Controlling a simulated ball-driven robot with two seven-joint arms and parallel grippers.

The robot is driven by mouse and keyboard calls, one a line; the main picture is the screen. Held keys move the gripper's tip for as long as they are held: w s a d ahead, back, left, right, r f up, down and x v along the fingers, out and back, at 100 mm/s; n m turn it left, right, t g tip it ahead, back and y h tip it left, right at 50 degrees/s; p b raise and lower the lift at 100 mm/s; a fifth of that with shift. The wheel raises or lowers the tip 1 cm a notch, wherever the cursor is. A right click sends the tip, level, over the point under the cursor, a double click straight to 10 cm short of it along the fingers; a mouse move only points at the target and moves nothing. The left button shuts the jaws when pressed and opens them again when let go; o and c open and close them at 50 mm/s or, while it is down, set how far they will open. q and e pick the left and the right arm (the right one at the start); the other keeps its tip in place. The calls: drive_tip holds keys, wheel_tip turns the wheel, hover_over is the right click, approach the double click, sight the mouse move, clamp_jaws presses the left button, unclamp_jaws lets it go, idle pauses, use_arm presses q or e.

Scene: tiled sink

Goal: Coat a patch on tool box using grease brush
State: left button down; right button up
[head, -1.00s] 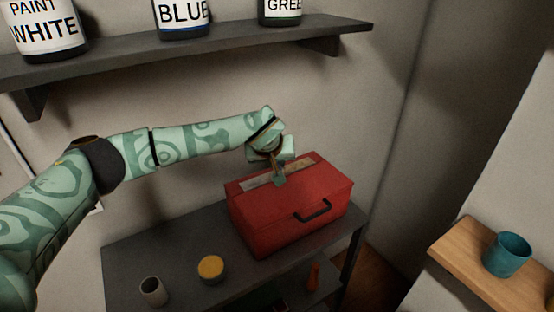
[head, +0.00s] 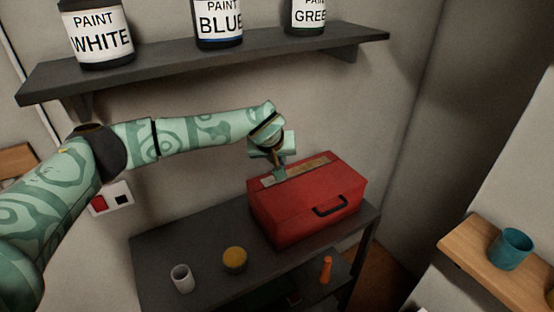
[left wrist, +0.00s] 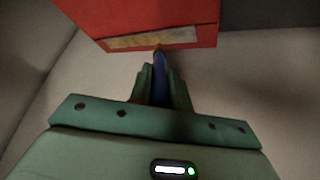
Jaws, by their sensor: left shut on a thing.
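The red tool box (head: 300,212) stands on the dark grey bench, with its black handle facing front. A tan patch (head: 312,166) lies as a long strip on its top; it also shows in the left wrist view (left wrist: 130,41). My left gripper (head: 279,173) is over the left part of the patch. It is shut on the grease brush, whose blue handle (left wrist: 160,78) shows between the fingers in the left wrist view. The brush's brownish tip is at the patch's edge there; I cannot tell whether it touches. My right gripper is not in view.
On the bench (head: 205,245) stand a yellow-topped tin (head: 234,260) and a pale cup (head: 182,278). An orange-handled thing (head: 325,270) is on the lower shelf. Paint cans line the wall shelf (head: 200,64) above my arm. A teal cup (head: 510,249) stands at right.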

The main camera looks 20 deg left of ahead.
use_arm(q)
wheel_tip(320, 180, up, 2)
drive_tip(key=shift+r+p, duration=0.1)
drive_tip(key=shift+p, duration=0.5)
drive_tip(key=shift+a+r+p, duration=0.1)
drive_tip(key=shift+r+p, duration=0.55)
drive_tip(key=shift+r, duration=0.15)
drive_tip(key=shift+r+p, duration=0.55)
drive_tip(key=shift+r, duration=0.05)
